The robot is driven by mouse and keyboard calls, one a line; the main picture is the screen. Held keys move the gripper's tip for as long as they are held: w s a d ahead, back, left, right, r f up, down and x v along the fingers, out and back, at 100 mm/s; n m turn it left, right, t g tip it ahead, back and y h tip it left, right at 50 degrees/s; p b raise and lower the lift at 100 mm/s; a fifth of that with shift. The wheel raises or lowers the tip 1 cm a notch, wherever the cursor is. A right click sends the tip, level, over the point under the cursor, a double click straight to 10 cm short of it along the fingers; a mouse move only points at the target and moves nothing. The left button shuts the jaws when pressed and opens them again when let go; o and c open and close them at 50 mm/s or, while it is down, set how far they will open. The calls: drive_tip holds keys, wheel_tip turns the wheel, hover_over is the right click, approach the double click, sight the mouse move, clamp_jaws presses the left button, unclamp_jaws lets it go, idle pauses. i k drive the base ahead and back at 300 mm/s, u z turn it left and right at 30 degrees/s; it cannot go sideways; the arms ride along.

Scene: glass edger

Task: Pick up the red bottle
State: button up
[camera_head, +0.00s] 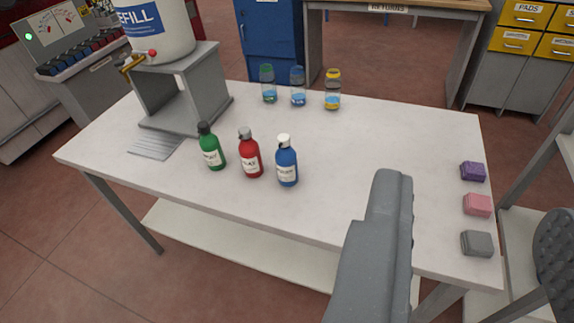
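The red bottle (249,156) stands upright on the white table (330,200), near its front edge.
Three small jars (298,87) stand at the table's back. A grey stand (188,90) with a refill tank (158,30) and tap is at the back left, beside a ridged plate (157,146). Purple, pink and grey blocks (477,205) line the right edge. The middle is clear.

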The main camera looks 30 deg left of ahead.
sight(249, 152)
drive_tip(key=k, duration=1.3)
drive_tip(key=u, duration=0.7)
drive_tip(key=i, duration=0.95)
drive_tip(key=u, duration=0.55)
drive_tip(key=i, duration=1.45)
drive_tip(key=z, duration=0.85)
drive_tip(key=i, duration=0.5)
drive_tip(key=z, duration=0.3)
drive_tip(key=k, duration=0.95)
